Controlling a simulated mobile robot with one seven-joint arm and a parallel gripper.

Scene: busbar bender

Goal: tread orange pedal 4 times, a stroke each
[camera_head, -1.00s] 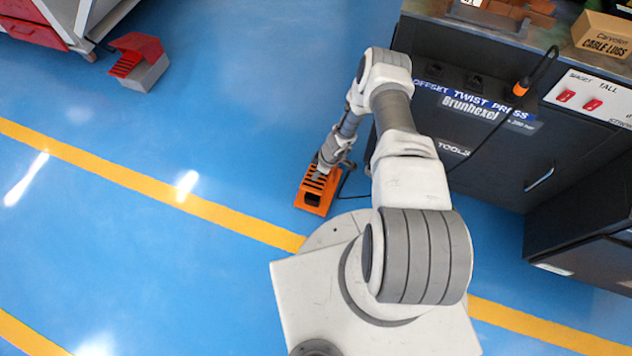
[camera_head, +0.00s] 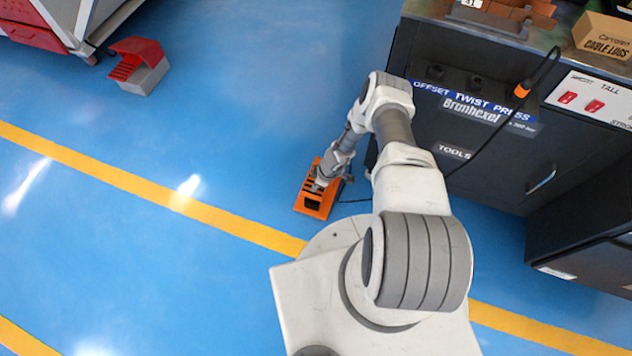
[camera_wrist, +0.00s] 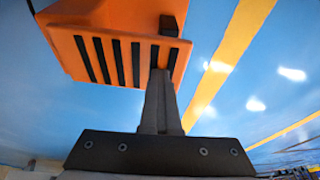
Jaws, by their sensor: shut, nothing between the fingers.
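The orange pedal (camera_head: 313,201) sits on the blue floor beside the dark press cabinet, with black slots across its tread. In the wrist view the pedal (camera_wrist: 90,45) fills the upper left, with its slotted tread facing the camera. My gripper (camera_wrist: 160,75) is shut and empty. Its fingertips overlap the slotted tread near its right end in the wrist view; whether they touch it or press it down I cannot tell. In the head view my gripper (camera_head: 322,183) is over the pedal, and my wrist partly hides the tread.
A red-hooded pedal (camera_head: 140,65) stands on the floor at the upper left. The dark press cabinet (camera_head: 470,130) is right of my arm. A black cable (camera_head: 355,200) runs from the orange pedal toward the cabinet. The floor left of the orange pedal is clear.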

